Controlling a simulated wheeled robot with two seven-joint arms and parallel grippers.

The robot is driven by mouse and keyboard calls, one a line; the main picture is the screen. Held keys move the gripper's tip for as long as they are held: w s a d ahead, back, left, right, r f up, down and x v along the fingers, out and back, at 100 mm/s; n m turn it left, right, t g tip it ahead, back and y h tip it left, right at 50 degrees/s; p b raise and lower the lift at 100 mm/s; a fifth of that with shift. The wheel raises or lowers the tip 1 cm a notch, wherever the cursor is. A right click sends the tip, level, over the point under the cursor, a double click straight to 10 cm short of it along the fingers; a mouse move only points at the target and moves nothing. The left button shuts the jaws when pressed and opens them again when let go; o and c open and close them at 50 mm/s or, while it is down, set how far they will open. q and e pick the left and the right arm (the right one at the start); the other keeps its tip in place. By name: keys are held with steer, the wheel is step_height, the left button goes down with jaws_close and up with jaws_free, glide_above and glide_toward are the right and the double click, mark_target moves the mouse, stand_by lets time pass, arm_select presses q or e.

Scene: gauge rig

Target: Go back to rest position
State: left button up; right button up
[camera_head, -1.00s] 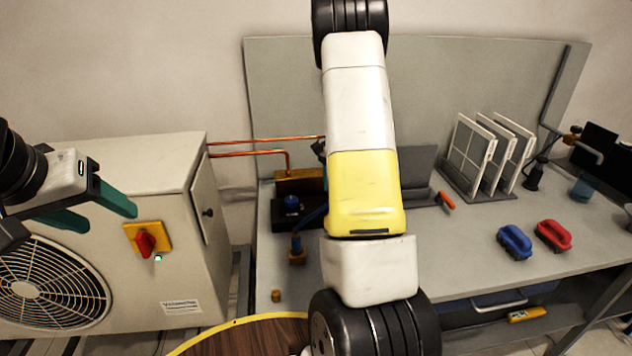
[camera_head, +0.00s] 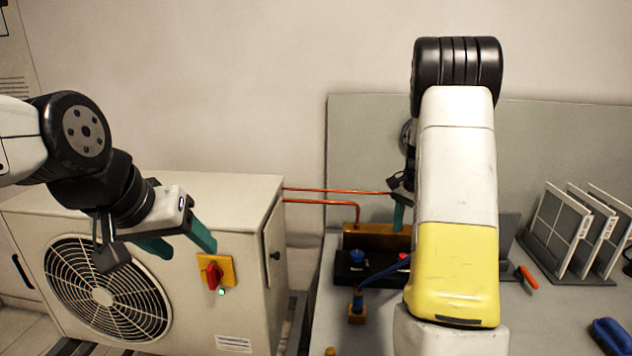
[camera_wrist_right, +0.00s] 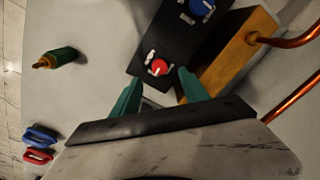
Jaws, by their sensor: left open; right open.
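My left gripper (camera_head: 182,240) is open and empty, in front of the beige fan unit and left of its red rotary switch (camera_head: 212,275). My right gripper (camera_head: 398,214) is mostly hidden behind my own right forearm in the head view; one teal finger shows near the brass block (camera_head: 372,240). In the right wrist view the right gripper (camera_wrist_right: 160,80) is open, with nothing held between its teal fingers. Past the fingertips is a black manifold (camera_wrist_right: 146,48) with a red knob (camera_wrist_right: 159,67) and a blue knob (camera_wrist_right: 201,6); I cannot tell the gap.
Copper pipes (camera_head: 335,191) run from the fan unit (camera_head: 235,205) to the brass block. A rack of white-framed panels (camera_head: 572,230), an orange-handled tool (camera_head: 527,277) and a blue brush-like item (camera_head: 611,336) are on the grey bench right of my arm. Wall space above the fan unit is clear.

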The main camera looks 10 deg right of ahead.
steer(key=s+a+r+n+t+y, duration=0.25)
steer(key=s+a+r+n, duration=0.35)
steer(key=s+a+r, duration=0.8)
steer(key=s+a+r+n+t, duration=0.3)
steer(key=s+a+n, duration=0.3)
steer(key=s, duration=0.5)
steer(key=shift+s+a+r, duration=0.35)
steer(key=shift+a, duration=0.2)
